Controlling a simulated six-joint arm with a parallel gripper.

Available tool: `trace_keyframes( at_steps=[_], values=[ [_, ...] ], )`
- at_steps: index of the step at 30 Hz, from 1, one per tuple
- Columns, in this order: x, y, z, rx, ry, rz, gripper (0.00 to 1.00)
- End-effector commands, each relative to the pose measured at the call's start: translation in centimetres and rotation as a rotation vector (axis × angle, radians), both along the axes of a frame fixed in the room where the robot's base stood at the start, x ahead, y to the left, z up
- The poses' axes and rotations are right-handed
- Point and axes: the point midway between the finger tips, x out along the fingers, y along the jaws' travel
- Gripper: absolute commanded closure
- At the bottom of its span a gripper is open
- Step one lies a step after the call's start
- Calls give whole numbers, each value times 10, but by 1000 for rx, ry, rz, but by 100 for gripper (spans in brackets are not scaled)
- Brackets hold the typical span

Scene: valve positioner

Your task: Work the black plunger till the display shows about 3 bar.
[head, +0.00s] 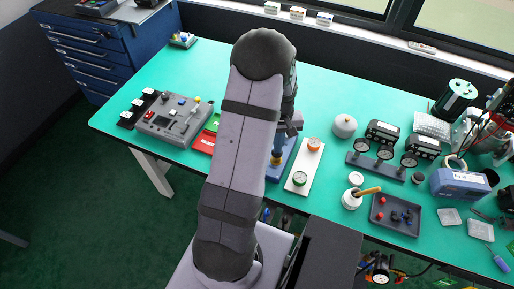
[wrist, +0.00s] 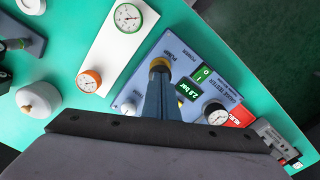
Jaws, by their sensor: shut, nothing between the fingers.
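The blue gauge tester (wrist: 185,50) is in the wrist view, with a pump label, a green switch (wrist: 203,74) and a small dial gauge (wrist: 216,114). Its display (wrist: 188,90) appears to read 2.8 bar. My gripper (wrist: 160,66) is shut and empty, its fingertips at a brass-coloured round part (wrist: 161,65) by the pump label. I cannot make out the black plunger apart from my dark fingers, which cover that spot. In the head view the tester (head: 286,160) is partly hidden behind my arm, with my gripper (head: 277,155) above it.
A white board with a green gauge (wrist: 128,17) and an orange gauge (wrist: 89,81) lies beside the tester. A white round pot (wrist: 38,98) stands beyond it. A grey control box (head: 175,120) is at the left of the bench; the right side is crowded.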

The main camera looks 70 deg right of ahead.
Motion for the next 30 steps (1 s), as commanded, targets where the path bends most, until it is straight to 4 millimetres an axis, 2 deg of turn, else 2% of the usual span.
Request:
trace_keyframes(
  at_steps=[17, 30],
  values=[
    [0, 2, -4, 7, 0, 0, 100],
    [0, 2, 20, 5, 1, 0, 100]
  ],
)
